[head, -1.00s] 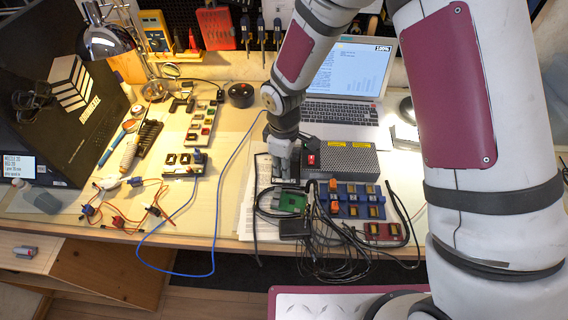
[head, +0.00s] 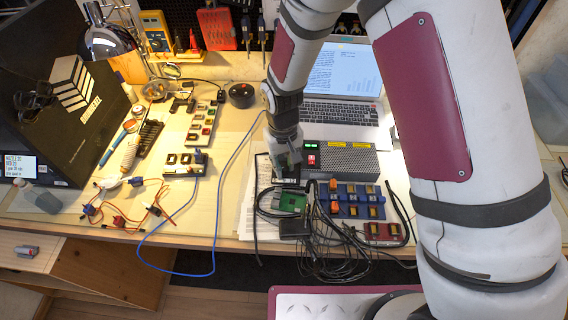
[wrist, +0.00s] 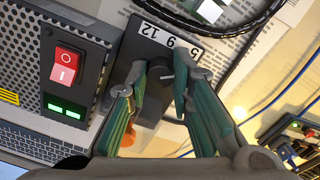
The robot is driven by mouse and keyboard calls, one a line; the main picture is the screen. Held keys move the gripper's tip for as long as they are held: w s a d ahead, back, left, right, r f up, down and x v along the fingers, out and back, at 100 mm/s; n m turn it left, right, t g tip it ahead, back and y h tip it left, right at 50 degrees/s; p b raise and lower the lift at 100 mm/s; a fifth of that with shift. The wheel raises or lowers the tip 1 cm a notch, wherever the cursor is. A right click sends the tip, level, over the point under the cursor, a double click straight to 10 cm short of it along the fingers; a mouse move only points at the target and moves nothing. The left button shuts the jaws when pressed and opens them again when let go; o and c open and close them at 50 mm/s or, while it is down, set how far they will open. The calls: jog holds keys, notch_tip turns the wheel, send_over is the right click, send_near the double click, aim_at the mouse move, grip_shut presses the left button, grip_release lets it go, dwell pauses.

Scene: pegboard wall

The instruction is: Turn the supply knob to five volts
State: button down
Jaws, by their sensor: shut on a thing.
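Which number the knob points to I cannot tell for certain. The supply (wrist: 102,50) is a perforated grey box with a red rocker switch (wrist: 67,66) and two lit green displays (wrist: 64,106). In the head view my gripper (head: 286,172) is at the left end of the supply (head: 345,161), hiding the knob.
A green circuit board (head: 291,202), black cables (head: 325,245) and blue modules (head: 352,201) lie in front of the supply. A laptop (head: 342,100) stands behind it. A blue wire (head: 215,235) loops over the table's front edge.

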aim_at(283, 167)
jog(key=shift+m, duration=0.5)
jog(key=c, duration=1.7)
grip_release()
jog(key=shift+r, duration=0.15)
notch_tip(283, 167, up, 12)
jog(key=shift+a+f, duration=0.1)
jog(key=shift+f, duration=0.05)
